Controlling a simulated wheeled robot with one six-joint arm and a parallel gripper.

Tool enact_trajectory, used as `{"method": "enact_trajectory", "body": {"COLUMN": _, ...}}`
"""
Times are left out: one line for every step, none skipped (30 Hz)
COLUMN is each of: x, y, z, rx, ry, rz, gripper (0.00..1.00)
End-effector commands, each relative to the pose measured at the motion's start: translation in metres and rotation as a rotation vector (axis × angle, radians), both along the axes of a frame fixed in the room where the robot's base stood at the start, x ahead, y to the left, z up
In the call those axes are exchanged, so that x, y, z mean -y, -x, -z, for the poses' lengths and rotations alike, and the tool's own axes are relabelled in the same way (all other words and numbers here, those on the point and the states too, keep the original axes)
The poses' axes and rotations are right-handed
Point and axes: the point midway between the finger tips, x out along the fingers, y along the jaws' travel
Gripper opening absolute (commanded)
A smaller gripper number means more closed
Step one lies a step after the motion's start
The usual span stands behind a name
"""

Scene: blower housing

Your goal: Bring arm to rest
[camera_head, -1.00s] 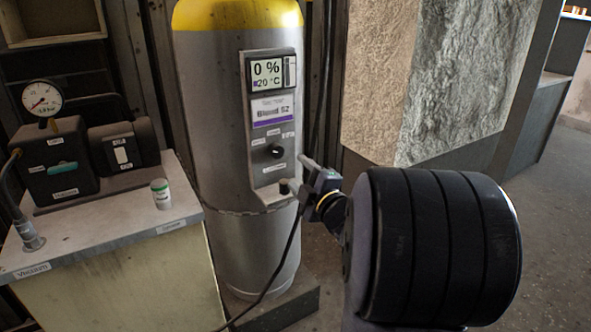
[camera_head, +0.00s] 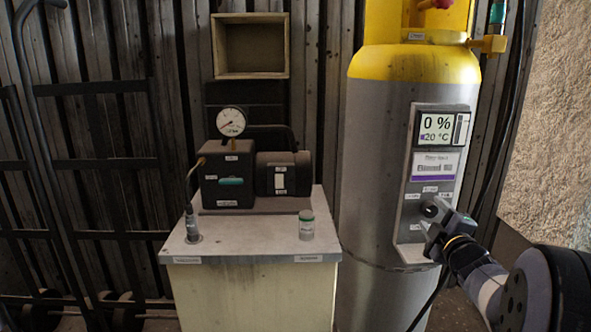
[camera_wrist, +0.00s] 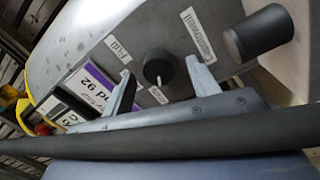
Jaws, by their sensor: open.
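My gripper (camera_head: 436,226) is at the right in the head view, in front of the lower part of the control panel on a grey cylinder with a yellow top (camera_head: 375,160). In the wrist view my gripper (camera_wrist: 163,88) shows two grey fingers spread apart, with nothing held between them. A round black knob (camera_wrist: 158,68) on the panel shows between and beyond the fingertips. Whether the fingers touch the panel cannot be told.
An empty wall box (camera_head: 250,45) hangs above. A hand truck (camera_head: 100,85) stands at the far left. A dark cable hangs below my gripper.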

Motion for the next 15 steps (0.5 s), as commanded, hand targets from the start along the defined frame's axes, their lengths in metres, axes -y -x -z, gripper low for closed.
{"method": "enact_trajectory", "body": {"x": -0.0004, "y": -0.0053, "z": 0.0004, "rx": 0.0, "ry": 0.0, "rz": -0.001, "gripper": 0.57}}
{"method": "enact_trajectory", "body": {"x": -0.0003, "y": -0.0078, "z": 0.0001, "rx": 0.0, "ry": 0.0, "rz": 0.0, "gripper": 0.57}}
{"method": "enact_trajectory", "body": {"x": -0.0005, "y": -0.0104, "z": 0.0, "rx": 0.0, "ry": -0.001, "rz": 0.0, "gripper": 0.57}}
{"method": "enact_trajectory", "body": {"x": -0.0004, "y": -0.01, "z": -0.0015, "rx": -0.001, "ry": -0.007, "rz": 0.0, "gripper": 0.57}}
{"method": "enact_trajectory", "body": {"x": -0.0002, "y": -0.0095, "z": -0.0018, "rx": -0.002, "ry": -0.014, "rz": 0.001, "gripper": 0.57}}
{"method": "enact_trajectory", "body": {"x": -0.0002, "y": -0.0093, "z": -0.0015, "rx": -0.002, "ry": -0.019, "rz": 0.001, "gripper": 0.57}}
{"method": "enact_trajectory", "body": {"x": -0.0002, "y": -0.0092, "z": -0.0014, "rx": -0.002, "ry": -0.022, "rz": 0.0, "gripper": 0.57}}
{"method": "enact_trajectory", "body": {"x": -0.0001, "y": -0.0093, "z": -0.0012, "rx": -0.002, "ry": -0.023, "rz": 0.0, "gripper": 0.57}}
{"method": "enact_trajectory", "body": {"x": -0.0002, "y": -0.0092, "z": -0.0009, "rx": -0.002, "ry": -0.025, "rz": 0.0, "gripper": 0.57}}
{"method": "enact_trajectory", "body": {"x": -0.0002, "y": -0.0091, "z": -0.0007, "rx": -0.002, "ry": -0.025, "rz": 0.0, "gripper": 0.57}}
{"method": "enact_trajectory", "body": {"x": -0.0001, "y": -0.0091, "z": -0.0006, "rx": -0.002, "ry": -0.025, "rz": 0.0, "gripper": 0.57}}
{"method": "enact_trajectory", "body": {"x": -0.0001, "y": -0.009, "z": -0.0005, "rx": -0.002, "ry": -0.025, "rz": 0.0, "gripper": 0.57}}
{"method": "enact_trajectory", "body": {"x": -0.0001, "y": -0.009, "z": -0.0005, "rx": -0.002, "ry": -0.025, "rz": 0.0, "gripper": 0.57}}
{"method": "enact_trajectory", "body": {"x": -0.0001, "y": -0.009, "z": -0.0005, "rx": -0.002, "ry": -0.025, "rz": 0.0, "gripper": 0.57}}
{"method": "enact_trajectory", "body": {"x": -0.0001, "y": -0.0089, "z": -0.0005, "rx": -0.002, "ry": -0.025, "rz": 0.0, "gripper": 0.57}}
